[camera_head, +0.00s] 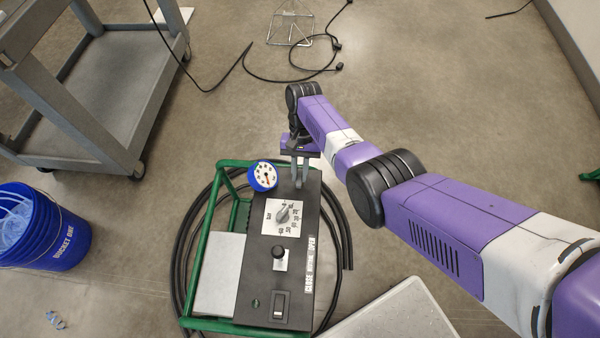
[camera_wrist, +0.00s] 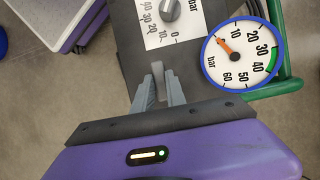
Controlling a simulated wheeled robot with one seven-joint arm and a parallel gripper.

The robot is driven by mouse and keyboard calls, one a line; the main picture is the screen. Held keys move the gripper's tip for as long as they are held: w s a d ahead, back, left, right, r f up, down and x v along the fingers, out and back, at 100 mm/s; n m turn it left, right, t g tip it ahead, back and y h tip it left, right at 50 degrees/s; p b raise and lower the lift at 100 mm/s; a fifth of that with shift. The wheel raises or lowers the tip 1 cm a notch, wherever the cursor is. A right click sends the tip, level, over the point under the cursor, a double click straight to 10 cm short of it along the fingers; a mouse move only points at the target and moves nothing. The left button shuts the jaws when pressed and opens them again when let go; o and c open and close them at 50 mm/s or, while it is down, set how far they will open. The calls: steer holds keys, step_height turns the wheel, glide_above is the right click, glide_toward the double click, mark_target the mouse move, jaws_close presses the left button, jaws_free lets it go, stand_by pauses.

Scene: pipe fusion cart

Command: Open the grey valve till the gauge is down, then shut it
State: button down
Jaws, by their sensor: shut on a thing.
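The grey valve (camera_wrist: 158,72) shows as a small grey handle between the fingers of my gripper (camera_wrist: 160,88) in the wrist view. My gripper is shut on it, at the far end of the black control panel; in the head view my gripper (camera_head: 300,172) comes down from above there and largely hides the valve. The round gauge (camera_wrist: 243,56) has a blue rim and a white face marked in bar. Its orange needle points to the low end of the scale, at or near zero. The gauge (camera_head: 263,176) sits left of my gripper in the head view.
The black panel (camera_head: 262,256) carries a dial (camera_head: 283,213), a black knob (camera_head: 279,254) and a switch (camera_head: 279,304), in a green frame (camera_head: 213,325). Black hose (camera_head: 180,255) loops around it. A blue bucket (camera_head: 70,240) and grey cart (camera_head: 95,75) stand left.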

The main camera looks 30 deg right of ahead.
stand_by(0.3)
steer(key=c, duration=1.4)
jaws_free()
steer(key=shift+o, duration=0.2)
steer(key=p+v, duration=0.1)
steer(key=v, duration=0.6)
steer(key=shift+r+p, duration=0.4)
steer(key=shift+w+n, duration=0.1)
steer(key=shift+n, duration=0.2)
